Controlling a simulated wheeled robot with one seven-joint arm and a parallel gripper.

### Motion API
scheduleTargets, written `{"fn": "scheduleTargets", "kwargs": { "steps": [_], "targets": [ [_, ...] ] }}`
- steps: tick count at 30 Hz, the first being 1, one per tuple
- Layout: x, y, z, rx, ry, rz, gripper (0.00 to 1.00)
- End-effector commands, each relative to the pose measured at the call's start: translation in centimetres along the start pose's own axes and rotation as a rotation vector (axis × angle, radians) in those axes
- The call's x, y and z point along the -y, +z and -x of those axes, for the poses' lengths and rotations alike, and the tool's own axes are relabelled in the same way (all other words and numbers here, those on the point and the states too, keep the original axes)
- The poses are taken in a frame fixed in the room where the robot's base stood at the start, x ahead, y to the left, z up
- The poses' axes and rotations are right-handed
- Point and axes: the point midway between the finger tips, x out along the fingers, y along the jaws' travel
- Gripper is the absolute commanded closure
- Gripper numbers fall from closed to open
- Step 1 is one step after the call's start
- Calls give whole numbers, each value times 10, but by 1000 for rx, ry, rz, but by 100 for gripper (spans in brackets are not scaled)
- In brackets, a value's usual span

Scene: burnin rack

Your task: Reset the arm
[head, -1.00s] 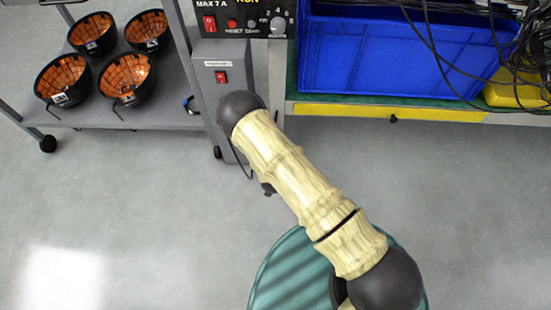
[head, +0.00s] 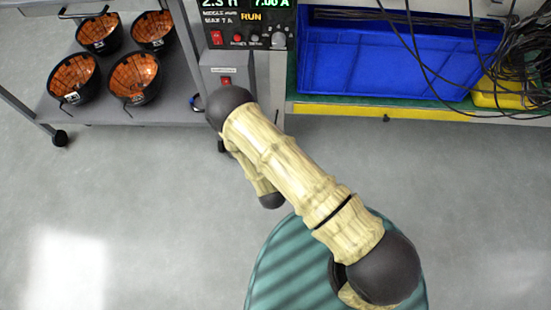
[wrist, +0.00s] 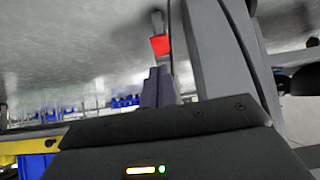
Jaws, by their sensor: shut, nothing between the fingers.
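My bamboo-patterned arm with dark joints reaches from the lower right toward the grey stand in the head view. A second link shows folded beneath it, and my gripper cannot be made out there. In the wrist view my gripper (wrist: 158,87) shows as two dark fingers side by side, shut with nothing between them. A small red part (wrist: 160,45) shows just beyond the fingertips; I cannot tell what it is.
Several black bowls with orange insides (head: 134,76) sit on a shelf at left. A blue bin (head: 380,65) and black cables (head: 515,70) are at right. Grey floor lies open.

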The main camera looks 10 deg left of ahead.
Motion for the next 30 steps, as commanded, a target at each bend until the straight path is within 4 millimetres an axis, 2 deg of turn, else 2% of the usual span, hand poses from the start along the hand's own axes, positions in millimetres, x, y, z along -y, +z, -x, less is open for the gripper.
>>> {"fn": "scheduleTargets", "kwargs": {
  "steps": [20, 23, 26, 30],
  "targets": [
    [-1, -4, 2, 3, 3, -6, 100],
    [-1, -16, 4, 20, 7, -22, 100],
    [-4, -39, 10, 57, 15, -50, 100],
    [-12, -80, 23, 127, 23, -94, 100]
  ]
}}
